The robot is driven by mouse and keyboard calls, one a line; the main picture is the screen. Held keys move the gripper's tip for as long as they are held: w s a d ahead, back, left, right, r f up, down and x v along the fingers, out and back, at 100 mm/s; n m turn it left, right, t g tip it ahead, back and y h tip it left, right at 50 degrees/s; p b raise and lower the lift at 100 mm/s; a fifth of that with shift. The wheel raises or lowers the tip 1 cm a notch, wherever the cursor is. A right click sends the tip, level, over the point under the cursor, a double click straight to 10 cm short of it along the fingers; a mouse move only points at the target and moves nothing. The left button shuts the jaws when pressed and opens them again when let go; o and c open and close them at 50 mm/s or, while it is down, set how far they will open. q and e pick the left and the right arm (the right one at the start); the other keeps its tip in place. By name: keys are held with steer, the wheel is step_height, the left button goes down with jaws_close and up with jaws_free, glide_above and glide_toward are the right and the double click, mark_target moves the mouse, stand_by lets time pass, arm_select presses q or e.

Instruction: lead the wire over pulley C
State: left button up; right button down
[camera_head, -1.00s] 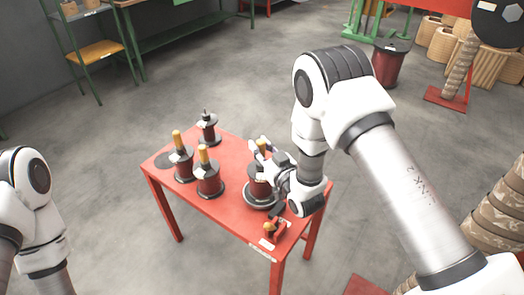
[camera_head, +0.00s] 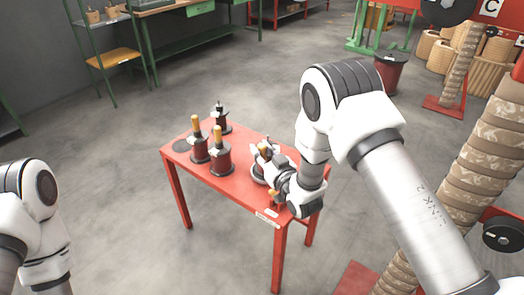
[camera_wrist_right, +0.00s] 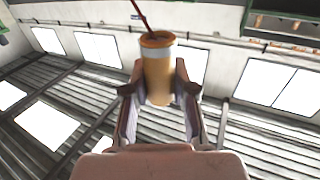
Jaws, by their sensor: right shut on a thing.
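My right gripper (camera_head: 266,152) is shut on a tan cylindrical grip, seen end-up between the fingers in the right wrist view (camera_wrist_right: 158,78). A thin dark red wire (camera_wrist_right: 141,14) comes out of its top and leaves the picture upward. In the head view the gripper is over the near right part of the red table, in front of a dark spool (camera_head: 257,174) it partly hides. A dark wheel (camera_head: 447,10) is cut off at the top edge, beside a white "C" sign (camera_head: 490,8). My left arm shows at the left edge; its gripper is out of view.
The red table (camera_head: 240,194) bears several spools, two with tan grips (camera_head: 217,133). A brown wrapped column (camera_head: 480,165) and another black wheel (camera_head: 503,234) stand at the right. The floor left of the table is clear.

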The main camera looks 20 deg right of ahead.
steer(key=m+h, duration=0.1)
steer(key=h, duration=0.1)
steer(key=m+h+p, duration=0.1)
steer(key=m+h, duration=0.1)
steer(key=h, duration=0.1)
steer(key=m+h, duration=0.2)
steer(key=h, duration=0.1)
steer(key=shift+a+r, duration=0.15)
steer(key=shift+a, duration=0.15)
steer(key=m+g+h+p, duration=0.1)
steer(key=m+h+p, duration=0.1)
steer(key=p, duration=0.3)
steer(key=m+g+h+p, duration=0.2)
steer(key=h+p, duration=0.2)
steer(key=p, duration=0.2)
steer(key=m+g+h+p, duration=0.2)
steer(key=h+p, duration=0.1)
steer(key=p, duration=0.2)
steer(key=shift+d+r+m, duration=0.15)
steer(key=shift+d+m, duration=0.1)
steer(key=shift+m, duration=0.15)
steer(key=shift+f+m+g+h, duration=0.3)
steer(key=shift+m+g+h, duration=0.3)
steer(key=shift+g, duration=0.2)
steer(key=b+x, duration=0.8)
steer(key=x, duration=0.5)
